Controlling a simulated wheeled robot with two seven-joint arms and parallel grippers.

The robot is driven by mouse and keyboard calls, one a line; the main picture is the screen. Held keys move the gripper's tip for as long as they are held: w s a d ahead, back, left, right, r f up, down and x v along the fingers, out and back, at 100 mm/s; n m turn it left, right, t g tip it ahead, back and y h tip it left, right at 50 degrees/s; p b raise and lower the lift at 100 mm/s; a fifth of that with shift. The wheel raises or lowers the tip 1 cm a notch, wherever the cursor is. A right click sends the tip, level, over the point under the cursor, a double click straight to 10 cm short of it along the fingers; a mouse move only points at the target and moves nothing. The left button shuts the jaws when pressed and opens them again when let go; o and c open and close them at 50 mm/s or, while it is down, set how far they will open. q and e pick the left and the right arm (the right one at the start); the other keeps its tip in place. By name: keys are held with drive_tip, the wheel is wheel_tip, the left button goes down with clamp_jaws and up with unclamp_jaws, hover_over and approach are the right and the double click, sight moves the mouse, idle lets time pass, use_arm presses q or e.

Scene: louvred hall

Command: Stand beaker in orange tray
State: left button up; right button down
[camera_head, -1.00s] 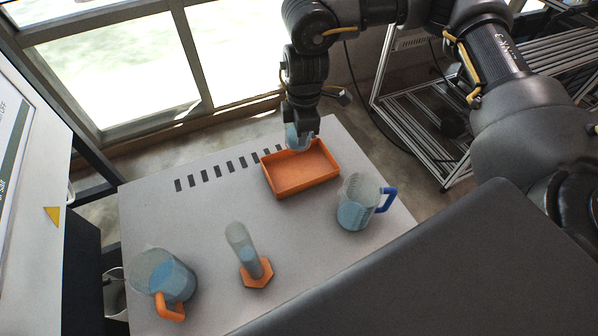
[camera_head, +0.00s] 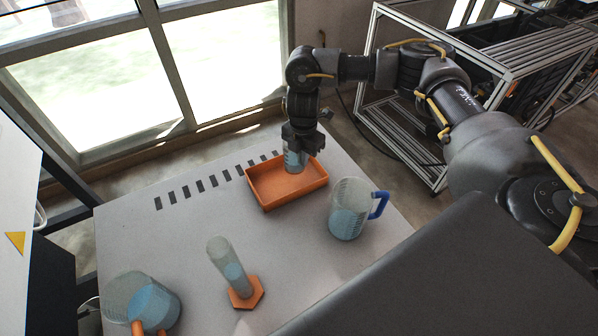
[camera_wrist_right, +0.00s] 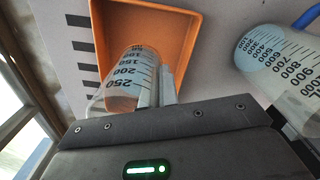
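The clear beaker (camera_head: 294,161) with pale blue contents hangs upright below my right gripper (camera_head: 297,143), within the outline of the orange tray (camera_head: 278,189), near its far side. In the right wrist view the graduated beaker (camera_wrist_right: 124,84) is in front of the gripper (camera_wrist_right: 153,92), whose fingers lie against its wall. The gripper is shut on the beaker. The tray (camera_wrist_right: 168,36) lies behind the beaker's base there. I cannot tell whether the base touches the tray floor. My left gripper is not in view.
A blue-handled jug (camera_head: 347,210) stands right of the tray; it also shows in the right wrist view (camera_wrist_right: 278,62). Dark stripes (camera_head: 200,186) mark the table's far left.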

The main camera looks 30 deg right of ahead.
sight(303, 170)
drive_tip(key=shift+f, duration=0.6)
wheel_tip(303, 170, down, 4)
drive_tip(key=shift+r+b, duration=0.2)
drive_tip(key=shift+b, duration=0.15)
drive_tip(key=shift+f, duration=0.3)
drive_tip(key=c, duration=1.7)
unclamp_jaws()
drive_tip(key=shift+f, duration=0.1)
wheel_tip(303, 170, up, 12)
drive_tip(key=shift+r+p, duration=0.2)
drive_tip(key=shift+p, duration=0.65)
